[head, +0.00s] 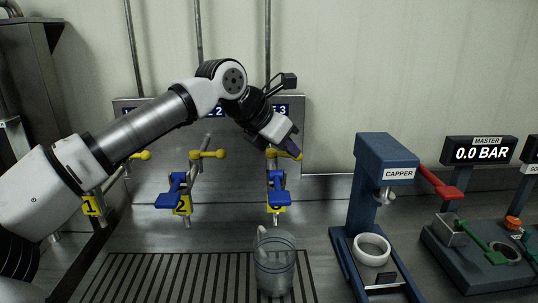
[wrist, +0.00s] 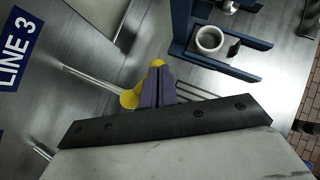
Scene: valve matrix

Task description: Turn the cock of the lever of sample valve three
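Sample valve three has a yellow tag (head: 279,209), a blue lever (head: 278,189) and, higher on its pipe, a yellow cock lever (head: 275,153). In the wrist view, the cock's yellow hub (wrist: 130,98) shows left of my fingers and its yellow end (wrist: 157,63) shows just beyond the fingertips. My gripper (head: 292,147) is at the cock, over its right part. Its purple fingers (wrist: 154,78) look closed together, with only a thin dark line between them.
A clear beaker (head: 274,268) stands below valve three on the slotted drain. Valve two (head: 181,195) and valve one (head: 93,206) are to the left. The blue capper (head: 372,185) with its red handle, a white ring (head: 371,249) and a gauge (head: 479,153) stand right.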

